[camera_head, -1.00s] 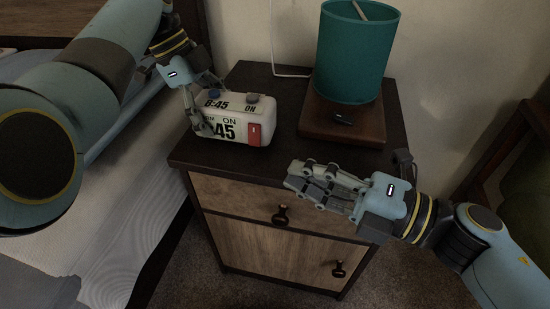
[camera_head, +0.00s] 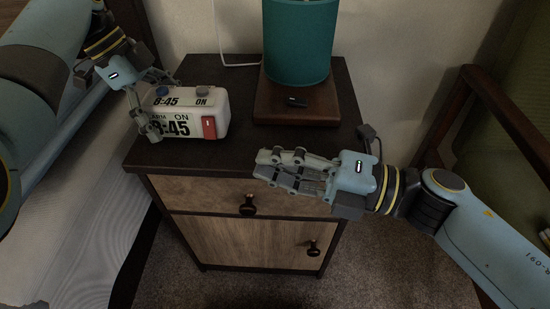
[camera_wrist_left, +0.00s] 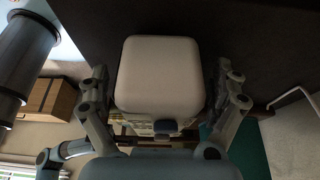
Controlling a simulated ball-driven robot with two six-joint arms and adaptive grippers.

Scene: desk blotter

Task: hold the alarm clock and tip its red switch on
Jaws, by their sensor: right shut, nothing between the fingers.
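The alarm clock (camera_head: 190,112) is a white block with black figures, standing at the left of the nightstand top. Its red switch (camera_head: 209,127) is on the right end of the front face. The tilt of the switch is too small to tell. My left gripper (camera_head: 157,108) is at the clock's left end, one finger before the front face and one behind, shut on the clock. In the left wrist view the clock's plain white end (camera_wrist_left: 160,75) lies between both fingers. My right gripper (camera_head: 262,166) is shut and empty, in front of the nightstand, right of and nearer than the clock.
A teal lamp (camera_head: 299,45) on a wooden base (camera_head: 310,108) stands behind and right of the clock. The nightstand top (camera_head: 240,150) is clear in front of the lamp. A bed (camera_head: 75,210) is at left, a green chair (camera_head: 510,85) at right.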

